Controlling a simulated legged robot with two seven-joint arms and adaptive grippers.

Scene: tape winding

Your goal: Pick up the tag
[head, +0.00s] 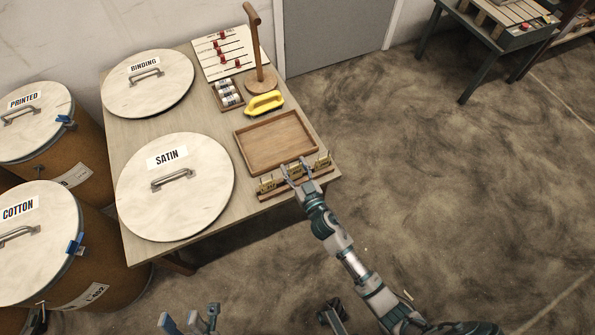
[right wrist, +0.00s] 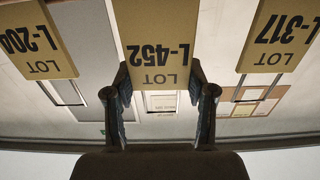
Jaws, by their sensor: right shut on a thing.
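A brass-coloured tag marked LOT L-452 (right wrist: 157,40) is between the fingers of my right gripper (right wrist: 160,95) in the right wrist view, its print upside down. My right gripper is shut on this tag. Tag L-204 (right wrist: 36,40) is to its left and tag L-317 (right wrist: 278,38) to its right, both apart from the fingers. In the head view, my right gripper (head: 294,168) is at the tag rack (head: 268,196) on the table's front right edge. The tag's lower contact with the rack is unclear. My left gripper (head: 191,320) is open and empty at the bottom edge.
An empty wooden tray (head: 274,143) lies just behind the rack. Lids marked SATIN (head: 175,205) and BINDING (head: 148,92) lie left. Drums marked COTTON and PRINTED stand at far left. Open floor lies right.

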